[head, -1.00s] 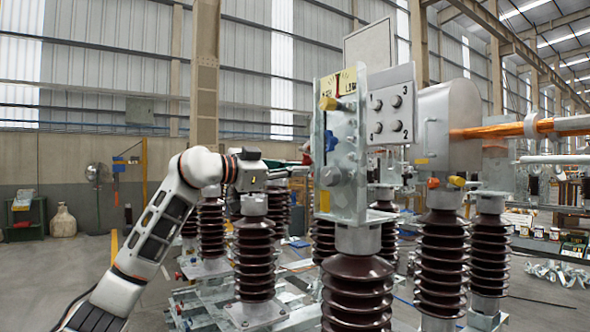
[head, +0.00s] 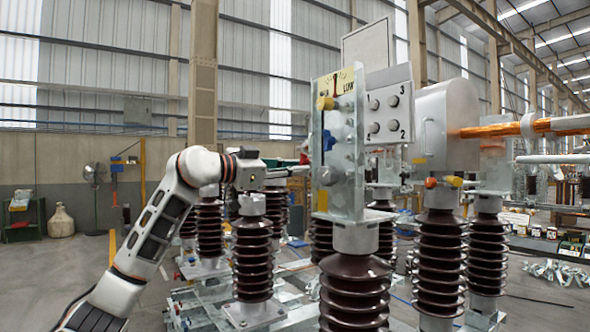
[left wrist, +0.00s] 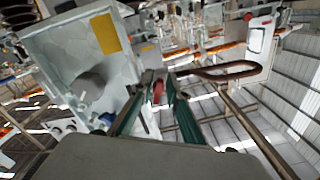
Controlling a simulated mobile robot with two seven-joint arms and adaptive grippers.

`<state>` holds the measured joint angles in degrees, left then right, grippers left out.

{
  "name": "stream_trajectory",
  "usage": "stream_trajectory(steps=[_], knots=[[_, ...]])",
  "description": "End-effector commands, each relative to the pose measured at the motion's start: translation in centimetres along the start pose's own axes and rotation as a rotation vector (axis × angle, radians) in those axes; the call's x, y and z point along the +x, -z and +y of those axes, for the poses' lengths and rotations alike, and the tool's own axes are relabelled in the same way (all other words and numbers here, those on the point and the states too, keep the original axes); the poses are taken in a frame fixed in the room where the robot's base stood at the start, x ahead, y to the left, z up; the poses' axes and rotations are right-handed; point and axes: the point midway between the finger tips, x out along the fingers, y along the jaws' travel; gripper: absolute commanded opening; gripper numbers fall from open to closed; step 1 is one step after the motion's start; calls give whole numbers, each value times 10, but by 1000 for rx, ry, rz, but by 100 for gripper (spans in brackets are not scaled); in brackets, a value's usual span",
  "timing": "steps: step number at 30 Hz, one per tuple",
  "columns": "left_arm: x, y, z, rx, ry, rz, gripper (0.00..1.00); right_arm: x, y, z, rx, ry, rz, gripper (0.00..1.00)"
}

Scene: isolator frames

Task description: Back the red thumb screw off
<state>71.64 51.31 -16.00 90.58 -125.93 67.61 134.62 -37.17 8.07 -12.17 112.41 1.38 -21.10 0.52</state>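The red thumb screw (left wrist: 158,92) shows small and partly hidden between my green fingers in the left wrist view. In the head view a small red part (head: 304,158) shows at the left edge of the upright metal plate (head: 351,110). My left gripper (head: 299,170) reaches that edge from the left. In the left wrist view its two fingers (left wrist: 157,85) stand apart, one on each side of the red screw, with a narrow gap. I see no clear contact. My right gripper is in neither view.
The plate carries a yellow knob (head: 326,103), a blue knob (head: 329,140) and a grey round boss (head: 328,175). A numbered panel (head: 389,105) is behind it. Brown ribbed insulators (head: 253,260) stand below my forearm. Open floor lies to the left.

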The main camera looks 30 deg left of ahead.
Motion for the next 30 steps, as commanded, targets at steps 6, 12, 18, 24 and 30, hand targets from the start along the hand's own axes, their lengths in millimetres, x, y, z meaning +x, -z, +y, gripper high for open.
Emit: stream_trajectory(steps=[6,12,18,24,30], knots=[[-16,-1,-2,0,3,-1,15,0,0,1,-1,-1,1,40],[-55,-2,-1,3,3,-4,15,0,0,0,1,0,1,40],[-94,-1,0,3,1,-4,15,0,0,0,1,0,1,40],[-114,-1,1,0,-1,-1,15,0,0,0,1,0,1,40],[-119,1,1,1,-1,1,15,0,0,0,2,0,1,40]])
